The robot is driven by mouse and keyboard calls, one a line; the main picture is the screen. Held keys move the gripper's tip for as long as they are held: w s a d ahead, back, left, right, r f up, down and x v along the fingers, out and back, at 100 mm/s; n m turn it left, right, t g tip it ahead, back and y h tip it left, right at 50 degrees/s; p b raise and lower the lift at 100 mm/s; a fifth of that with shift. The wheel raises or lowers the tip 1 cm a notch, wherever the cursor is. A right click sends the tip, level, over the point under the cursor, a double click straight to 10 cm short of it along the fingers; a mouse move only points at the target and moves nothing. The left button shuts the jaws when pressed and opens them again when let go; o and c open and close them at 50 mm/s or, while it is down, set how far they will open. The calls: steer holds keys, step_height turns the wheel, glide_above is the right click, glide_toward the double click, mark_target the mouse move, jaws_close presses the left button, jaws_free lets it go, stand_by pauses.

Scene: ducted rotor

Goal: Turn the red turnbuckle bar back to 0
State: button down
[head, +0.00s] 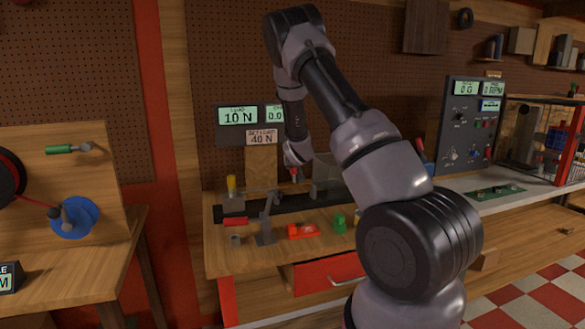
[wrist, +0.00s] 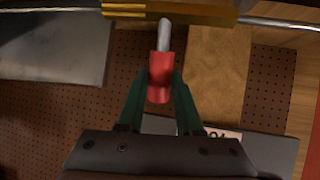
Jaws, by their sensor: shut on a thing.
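The red turnbuckle bar (wrist: 160,78) is a red sleeve on a short metal pin in the wrist view. The pin runs into a brass-coloured turnbuckle body (wrist: 185,11) on a steel rod at the top. My gripper (wrist: 160,90) has its two green fingers shut on the red sleeve, one on each side. In the head view my gripper (head: 293,168) is over the back of the workbench, with a small red spot under it. The bar's angle cannot be read there. The load display (head: 238,116) reads 10 N, and the sign below (head: 262,137) reads 40 N.
The wooden bench (head: 225,262) holds a grey lever stand (head: 266,225), a red block (head: 302,230), a green piece (head: 340,223) and a yellow-handled tool (head: 231,186). A clear panel (head: 325,172) stands right of my gripper. A grey control panel (head: 470,125) stands farther right.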

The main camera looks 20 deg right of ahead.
steer(key=shift+s, duration=0.2)
stand_by(0.4)
steer(key=c, duration=0.6)
jaws_free()
steer(key=v, duration=1)
steer(key=shift+s+a, duration=0.1)
steer(key=shift+s, duration=0.35)
